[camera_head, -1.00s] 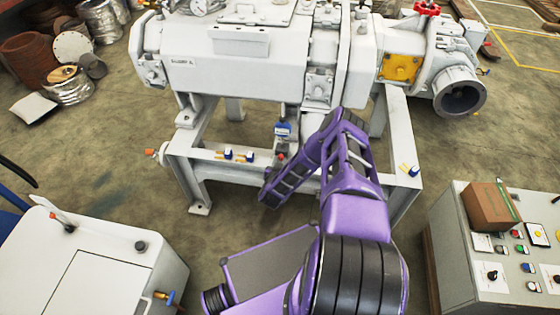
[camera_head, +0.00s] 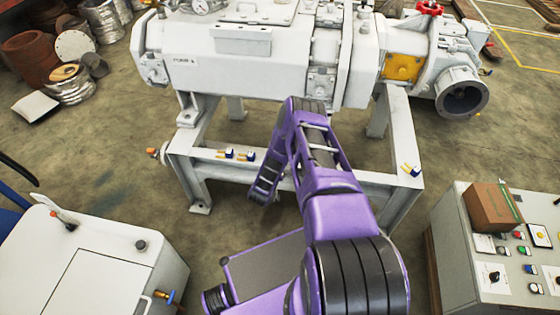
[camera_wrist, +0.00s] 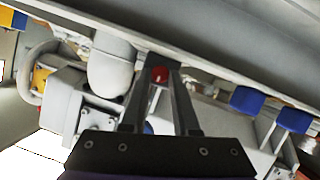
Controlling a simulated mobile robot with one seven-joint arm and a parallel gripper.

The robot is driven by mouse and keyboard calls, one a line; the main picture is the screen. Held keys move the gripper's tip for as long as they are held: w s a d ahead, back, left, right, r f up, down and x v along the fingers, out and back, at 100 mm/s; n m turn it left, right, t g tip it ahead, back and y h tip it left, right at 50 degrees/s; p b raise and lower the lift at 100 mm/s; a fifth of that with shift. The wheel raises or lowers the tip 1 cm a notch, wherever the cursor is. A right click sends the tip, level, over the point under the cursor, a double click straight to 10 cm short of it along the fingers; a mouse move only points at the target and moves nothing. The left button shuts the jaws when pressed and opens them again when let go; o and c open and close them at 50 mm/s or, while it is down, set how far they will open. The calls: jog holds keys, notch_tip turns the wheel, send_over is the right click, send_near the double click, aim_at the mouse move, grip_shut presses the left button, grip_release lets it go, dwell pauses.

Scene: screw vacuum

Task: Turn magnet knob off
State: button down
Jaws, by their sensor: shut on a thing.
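In the wrist view, my gripper (camera_wrist: 160,84) has its two fingers brought close together, with a small red knob (camera_wrist: 159,74) between their tips. The knob sits by the pale frame edge, and what it is mounted on is mostly hidden by the fingers. In the head view, my purple arm hides both the gripper and the knob. Blue-and-white blocks, which look like magnets, sit on the white frame (camera_head: 205,166): a left pair (camera_head: 229,153) and one at the right corner (camera_head: 411,169). Blue blocks (camera_wrist: 247,99) also show beside the fingers in the wrist view.
The large white vacuum machine (camera_head: 270,65) stands on the frame behind my arm. A white cabinet (camera_head: 95,255) is at lower left, and a control panel (camera_head: 500,262) with a brown box (camera_head: 490,205) is at lower right. The floor between them is partly clear.

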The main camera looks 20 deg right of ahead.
jog(key=c, duration=0.7)
grip_release()
jog(key=shift+o, duration=0.2)
jog(key=p+v, duration=0.3)
jog(key=v, duration=1.4)
jog(key=shift+s, duration=0.25)
